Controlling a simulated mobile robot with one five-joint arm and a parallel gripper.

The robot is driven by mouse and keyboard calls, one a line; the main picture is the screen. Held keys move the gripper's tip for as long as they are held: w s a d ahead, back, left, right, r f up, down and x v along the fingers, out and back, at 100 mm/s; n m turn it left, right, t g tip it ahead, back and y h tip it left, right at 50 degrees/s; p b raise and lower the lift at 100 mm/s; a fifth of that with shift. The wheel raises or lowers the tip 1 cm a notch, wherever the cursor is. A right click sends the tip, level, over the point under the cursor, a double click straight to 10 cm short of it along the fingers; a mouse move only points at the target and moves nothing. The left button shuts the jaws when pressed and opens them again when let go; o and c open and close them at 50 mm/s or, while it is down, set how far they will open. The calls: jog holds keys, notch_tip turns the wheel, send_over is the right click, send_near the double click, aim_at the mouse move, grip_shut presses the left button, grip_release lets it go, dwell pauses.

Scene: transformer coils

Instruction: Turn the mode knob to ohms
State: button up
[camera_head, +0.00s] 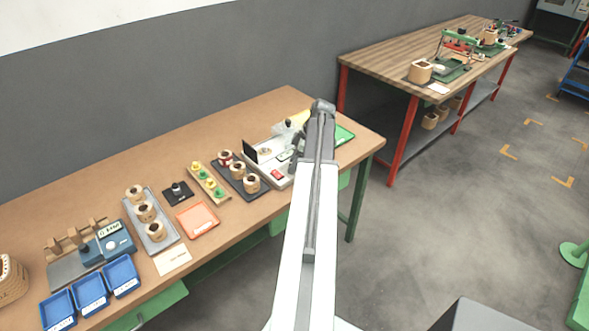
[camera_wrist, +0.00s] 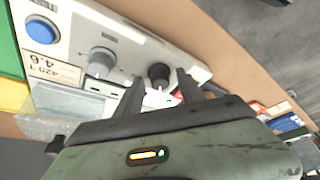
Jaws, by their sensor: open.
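A light grey instrument panel (camera_wrist: 75,35) fills the upper part of the wrist view. It bears a blue button (camera_wrist: 42,30), a grey knob (camera_wrist: 101,61) and a black knob (camera_wrist: 159,73). I cannot read which knob is the mode knob or where either one points. My gripper (camera_wrist: 158,88) is open and empty. Its two dark fingers reach toward the panel, with the black knob showing between and just beyond their tips; contact cannot be told. In the head view, the grey instrument (camera_head: 281,168) is partly hidden behind my arm, and my fingertips are hidden.
The brown bench (camera_head: 85,205) holds a dark tray (camera_head: 228,166) of coils, an orange tray (camera_head: 198,220), a blue meter (camera_head: 112,243) and several blue bins (camera_head: 90,288) to the left. A second table (camera_head: 385,66) stands at the back right.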

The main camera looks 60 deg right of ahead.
jog(key=shift+r, duration=0.1)
grip_shut()
jog(key=shift+m, duration=0.4)
jog(key=m, duration=0.2)
jog(key=m+h, duration=0.2)
jog(key=m, duration=0.1)
jog(key=shift+s+a+m, duration=0.1)
jog(key=shift+a+m, duration=0.15)
jog(key=shift+m, duration=0.05)
jog(key=m+h, duration=0.2)
jog(key=m, duration=0.3)
jog(key=shift+a, duration=0.1)
jog(key=shift+m, duration=0.4)
grip_release()
